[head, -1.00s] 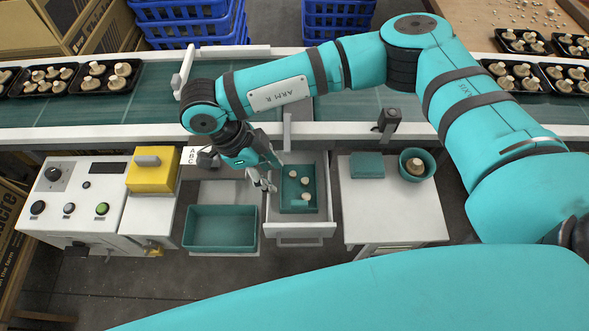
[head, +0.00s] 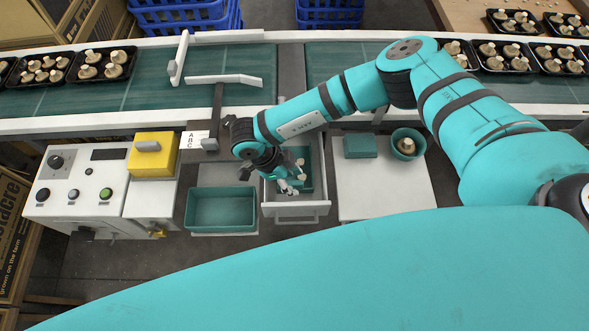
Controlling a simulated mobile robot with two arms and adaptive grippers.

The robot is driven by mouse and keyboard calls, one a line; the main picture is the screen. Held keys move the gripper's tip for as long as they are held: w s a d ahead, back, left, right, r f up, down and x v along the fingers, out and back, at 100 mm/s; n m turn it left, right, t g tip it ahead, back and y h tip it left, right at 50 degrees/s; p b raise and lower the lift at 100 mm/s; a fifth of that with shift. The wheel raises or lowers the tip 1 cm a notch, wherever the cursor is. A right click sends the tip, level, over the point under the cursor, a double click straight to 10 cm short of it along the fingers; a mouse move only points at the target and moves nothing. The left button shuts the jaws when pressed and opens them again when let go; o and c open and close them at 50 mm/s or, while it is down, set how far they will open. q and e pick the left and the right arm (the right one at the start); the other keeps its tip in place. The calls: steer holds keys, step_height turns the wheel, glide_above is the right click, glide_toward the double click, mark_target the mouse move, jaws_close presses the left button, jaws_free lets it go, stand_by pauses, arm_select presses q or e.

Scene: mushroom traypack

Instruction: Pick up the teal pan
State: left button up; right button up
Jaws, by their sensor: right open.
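Two teal containers could be the teal pan. A shallow teal tray (head: 307,183) lies in the pulled-out drawer with small mushrooms (head: 300,162) in it, partly hidden by my right arm. An empty, deeper teal pan (head: 221,209) sits left of the drawer on a pale surface. My right gripper (head: 291,187) is over the drawer at the tray's left side, pointing down, with its fingers apart and nothing seen between them. I cannot tell whether it touches the tray. My left gripper is not in view.
The white open drawer (head: 296,210) has raised walls. A white cabinet (head: 384,190) on the right bears a teal block (head: 360,146) and a teal bowl (head: 392,144) with a mushroom. A control box (head: 80,190) stands left. The conveyor (head: 150,88) carries mushroom trays behind.

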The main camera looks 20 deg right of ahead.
steer(key=shift+x, duration=1.15)
steer(key=shift+f, duration=0.25)
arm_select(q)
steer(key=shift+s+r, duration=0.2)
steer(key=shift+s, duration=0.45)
arm_select(e)
jaws_close()
